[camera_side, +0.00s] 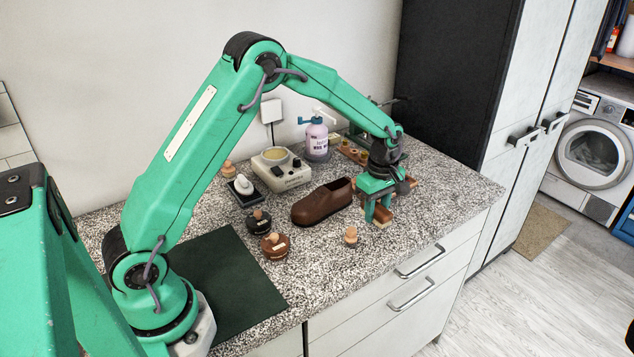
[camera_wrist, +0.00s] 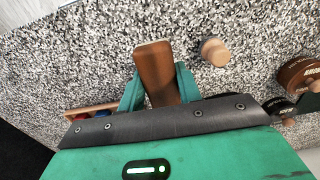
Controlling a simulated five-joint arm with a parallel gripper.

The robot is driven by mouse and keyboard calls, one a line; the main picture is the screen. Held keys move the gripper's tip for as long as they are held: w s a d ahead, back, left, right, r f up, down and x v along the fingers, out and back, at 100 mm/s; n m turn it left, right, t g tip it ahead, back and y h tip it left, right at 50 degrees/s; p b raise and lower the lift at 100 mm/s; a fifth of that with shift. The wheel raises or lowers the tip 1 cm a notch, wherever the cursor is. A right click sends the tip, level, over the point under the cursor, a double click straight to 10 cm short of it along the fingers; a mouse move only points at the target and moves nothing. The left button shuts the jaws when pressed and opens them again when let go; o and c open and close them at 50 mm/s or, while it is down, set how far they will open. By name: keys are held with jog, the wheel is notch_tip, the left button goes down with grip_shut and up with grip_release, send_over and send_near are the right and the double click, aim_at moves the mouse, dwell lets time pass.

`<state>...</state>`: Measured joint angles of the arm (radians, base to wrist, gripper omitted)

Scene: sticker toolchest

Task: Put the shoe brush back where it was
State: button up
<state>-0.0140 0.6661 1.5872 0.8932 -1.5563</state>
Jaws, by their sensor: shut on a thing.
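The shoe brush (camera_side: 382,222) is a small brown wooden block in the side view, held just above or at the speckled counter, right of the brown shoe (camera_side: 322,203). My gripper (camera_side: 379,211) is shut on it. In the wrist view the brush (camera_wrist: 155,68) sits between the two green fingers of my gripper (camera_wrist: 158,90), its far end sticking out past them. Its bristles cannot be made out clearly. I cannot tell whether the brush touches the counter.
A wooden peg (camera_side: 351,238) stands close left of the brush. A brown tin (camera_side: 275,247) and black tin (camera_side: 258,222) are farther left. A wooden rack (camera_side: 352,152), pump bottle (camera_side: 317,140) and cream appliance (camera_side: 283,172) stand behind. The counter to the right is clear.

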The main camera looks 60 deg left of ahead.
aim_at(375, 221)
jog(key=shift+f, duration=1.95)
jog(key=shift+f, duration=0.1)
jog(key=o, duration=1)
jog(key=shift+c, duration=0.2)
notch_tip(375, 221, up, 12)
jog(key=shift+f, duration=0.1)
jog(key=shift+r, duration=0.2)
